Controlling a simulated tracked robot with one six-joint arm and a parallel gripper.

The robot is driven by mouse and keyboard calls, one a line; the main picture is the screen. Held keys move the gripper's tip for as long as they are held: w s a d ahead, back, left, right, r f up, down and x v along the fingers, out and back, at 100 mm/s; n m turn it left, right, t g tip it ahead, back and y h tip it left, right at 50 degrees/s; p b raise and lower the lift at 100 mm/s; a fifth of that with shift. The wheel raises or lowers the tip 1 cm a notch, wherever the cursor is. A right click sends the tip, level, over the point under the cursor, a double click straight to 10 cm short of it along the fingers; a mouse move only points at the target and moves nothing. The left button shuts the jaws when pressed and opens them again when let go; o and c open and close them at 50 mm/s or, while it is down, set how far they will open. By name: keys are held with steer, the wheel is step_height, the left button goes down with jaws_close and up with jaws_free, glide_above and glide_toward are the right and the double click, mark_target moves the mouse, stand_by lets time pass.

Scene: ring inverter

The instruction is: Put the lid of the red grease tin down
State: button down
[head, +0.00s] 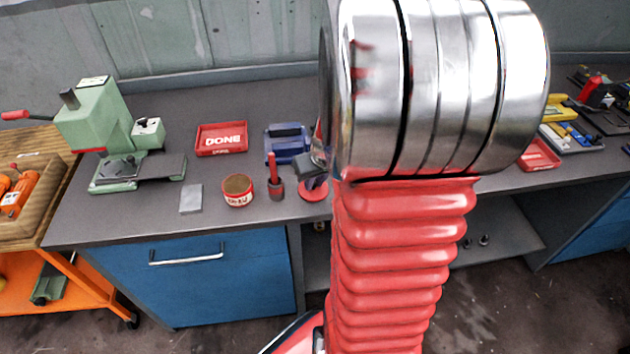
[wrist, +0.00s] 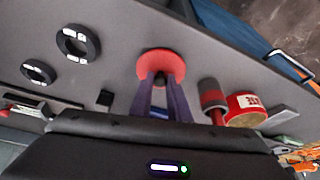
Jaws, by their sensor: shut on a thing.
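The red lid (head: 312,194) is a round disc with a small dark knob, low over or on the bench; I cannot tell if it touches. In the wrist view the lid (wrist: 160,60) is at the tips of my gripper (wrist: 160,82), which is shut on its knob. In the head view my gripper (head: 314,172) is partly hidden behind my arm. The red grease tin (head: 238,198) stands open on the bench to the left, brown inside. The tin also shows in the wrist view (wrist: 246,118).
A red-handled tool in a dark holder (head: 276,188) stands between tin and lid. A grey plate (head: 191,198), red DONE tray (head: 221,150), blue item (head: 287,150) and green press (head: 100,130) are nearby. Two dark rings (wrist: 62,42) (wrist: 24,70) lie on the bench beyond the lid.

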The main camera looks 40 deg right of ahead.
steer(key=shift+f, duration=0.25)
steer(key=c, duration=1.7)
jaws_free()
steer(key=shift+o, duration=0.2)
steer(key=shift+r, duration=0.1)
steer(key=v, duration=1.2)
steer(key=shift+a, duration=0.1)
steer(key=s+a+r+n, duration=0.2)
steer(key=a+r, duration=0.1)
steer(key=a, duration=0.9)
steer(key=s+a+r+n+t+y, duration=0.1)
steer(key=s+a+r, duration=0.2)
steer(key=a, duration=1)
steer(key=shift+s+r+n, duration=0.25)
steer(key=shift+r+n, duration=0.1)
steer(key=shift+n, duration=0.05)
steer(key=shift+a, duration=0.15)
